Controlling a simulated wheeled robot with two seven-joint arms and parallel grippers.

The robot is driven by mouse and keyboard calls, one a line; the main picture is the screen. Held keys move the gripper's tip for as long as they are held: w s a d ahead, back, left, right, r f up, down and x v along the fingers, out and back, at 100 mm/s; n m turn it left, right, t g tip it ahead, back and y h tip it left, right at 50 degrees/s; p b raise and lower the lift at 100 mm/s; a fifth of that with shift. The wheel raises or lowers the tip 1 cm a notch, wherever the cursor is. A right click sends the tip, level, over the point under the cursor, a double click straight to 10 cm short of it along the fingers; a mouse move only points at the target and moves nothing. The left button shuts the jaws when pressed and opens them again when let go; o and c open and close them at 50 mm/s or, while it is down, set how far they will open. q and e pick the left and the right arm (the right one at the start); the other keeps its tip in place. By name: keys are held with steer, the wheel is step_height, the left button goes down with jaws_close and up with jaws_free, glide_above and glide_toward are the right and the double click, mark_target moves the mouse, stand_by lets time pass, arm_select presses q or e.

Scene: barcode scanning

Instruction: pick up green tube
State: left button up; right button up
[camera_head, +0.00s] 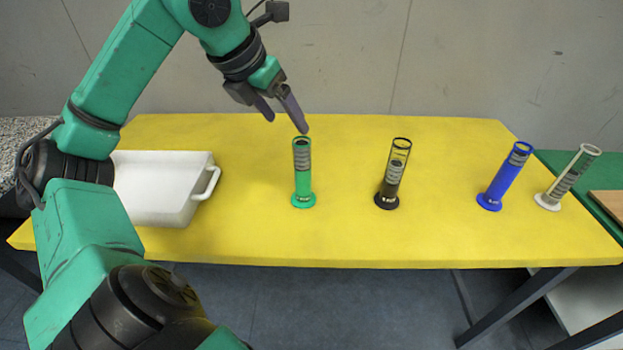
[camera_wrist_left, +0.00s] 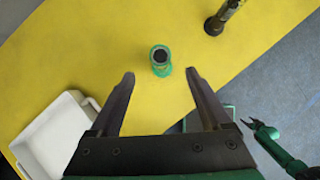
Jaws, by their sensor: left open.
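The green tube (camera_head: 303,177) stands upright on the yellow table, left of the middle, in the head view. My left gripper (camera_head: 285,118) is open and empty, above and slightly left of the tube's top, with a gap between them. In the left wrist view, the green tube (camera_wrist_left: 160,62) is seen from above, just beyond and between the two open fingers of the left gripper (camera_wrist_left: 160,76). In that view, my right arm's gripper (camera_wrist_left: 250,122) shows at the lower right, small; its jaws are hard to make out.
A black tube (camera_head: 393,176), a blue tube (camera_head: 505,178) and a white tube (camera_head: 567,178) stand to the right of the green one. A white tray (camera_head: 150,212) with a handle sits at the left. The yellow table (camera_head: 250,240) is bare around the green tube.

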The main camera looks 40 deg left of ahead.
mark_target(306, 155)
arm_select(q)
steer(key=p+x, duration=0.2)
steer(key=x, duration=1.1)
steer(key=shift+d+f, duration=0.1)
steer(key=shift+f, duration=0.2)
steer(key=shift+w+f, duration=0.1)
steer(key=shift+f, duration=0.2)
jaws_close()
steer(key=shift+r, duration=0.1)
